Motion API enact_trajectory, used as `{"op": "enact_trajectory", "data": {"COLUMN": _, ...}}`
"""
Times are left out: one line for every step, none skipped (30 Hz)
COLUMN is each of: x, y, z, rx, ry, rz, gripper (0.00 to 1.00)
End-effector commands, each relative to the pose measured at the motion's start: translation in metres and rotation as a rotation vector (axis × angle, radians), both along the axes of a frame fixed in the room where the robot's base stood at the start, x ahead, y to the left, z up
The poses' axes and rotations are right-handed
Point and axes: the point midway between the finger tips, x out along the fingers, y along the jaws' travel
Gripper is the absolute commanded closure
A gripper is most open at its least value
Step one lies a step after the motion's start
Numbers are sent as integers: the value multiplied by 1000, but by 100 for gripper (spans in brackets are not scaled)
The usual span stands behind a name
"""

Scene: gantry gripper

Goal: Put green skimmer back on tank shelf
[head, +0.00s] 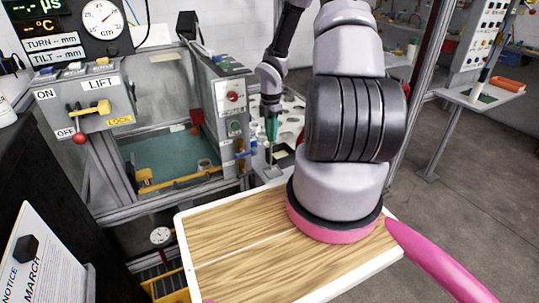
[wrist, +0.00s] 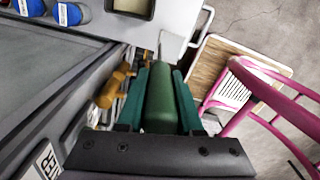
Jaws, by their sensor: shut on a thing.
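My gripper (head: 271,132) is just right of the tank's control panel in the head view. In the wrist view its teal fingers (wrist: 160,80) are shut on both sides of the green handle of the skimmer (wrist: 159,104). A pale flat piece shows beyond the handle's far end; I cannot tell for certain that it belongs to the skimmer. The tank (head: 172,146), with blue-green liquid, stands left of my gripper. A light surface with round openings (head: 292,112) lies beside and behind my gripper; I cannot tell whether it is the tank shelf. The skimmer's lower end is unclear.
A wood-topped tray (head: 235,245) fills the front, partly under my arm. A control box with a yellow lever (head: 88,110) stands at the left. A yellow-brown handle (wrist: 112,88) is close left of the fingers. A pink chair-like frame (wrist: 262,90) is at the right.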

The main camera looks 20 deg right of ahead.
Motion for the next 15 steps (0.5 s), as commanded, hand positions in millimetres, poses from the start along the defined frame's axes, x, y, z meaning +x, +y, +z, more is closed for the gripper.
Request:
{"op": "enact_trajectory", "data": {"x": 0, "y": 1, "z": -7, "rx": 0, "ry": 2, "rz": 1, "gripper": 100}}
{"op": "enact_trajectory", "data": {"x": 0, "y": 0, "z": -9, "rx": 0, "ry": 0, "rz": 1, "gripper": 100}}
{"op": "enact_trajectory", "data": {"x": 1, "y": 0, "z": -12, "rx": 0, "ry": -1, "rz": 0, "gripper": 100}}
{"op": "enact_trajectory", "data": {"x": 1, "y": 0, "z": -14, "rx": 0, "ry": -1, "rz": 0, "gripper": 100}}
{"op": "enact_trajectory", "data": {"x": 1, "y": 0, "z": -16, "rx": 0, "ry": 0, "rz": -1, "gripper": 100}}
{"op": "enact_trajectory", "data": {"x": 0, "y": 0, "z": -19, "rx": 0, "ry": 1, "rz": -1, "gripper": 100}}
{"op": "enact_trajectory", "data": {"x": 0, "y": 1, "z": -22, "rx": 0, "ry": 1, "rz": -1, "gripper": 100}}
{"op": "enact_trajectory", "data": {"x": 0, "y": 1, "z": -26, "rx": 0, "ry": 0, "rz": 1, "gripper": 100}}
{"op": "enact_trajectory", "data": {"x": 0, "y": 1, "z": -31, "rx": 0, "ry": 1, "rz": 1, "gripper": 100}}
{"op": "enact_trajectory", "data": {"x": 0, "y": 0, "z": -36, "rx": 0, "ry": 2, "rz": 1, "gripper": 100}}
{"op": "enact_trajectory", "data": {"x": 0, "y": 1, "z": -41, "rx": 1, "ry": 2, "rz": 1, "gripper": 100}}
{"op": "enact_trajectory", "data": {"x": 0, "y": 1, "z": -46, "rx": 0, "ry": 1, "rz": 2, "gripper": 100}}
{"op": "enact_trajectory", "data": {"x": 0, "y": 1, "z": -49, "rx": 0, "ry": 2, "rz": 2, "gripper": 100}}
{"op": "enact_trajectory", "data": {"x": 0, "y": 0, "z": -51, "rx": 0, "ry": 1, "rz": 1, "gripper": 100}}
{"op": "enact_trajectory", "data": {"x": 0, "y": 0, "z": -52, "rx": -1, "ry": 0, "rz": 0, "gripper": 100}}
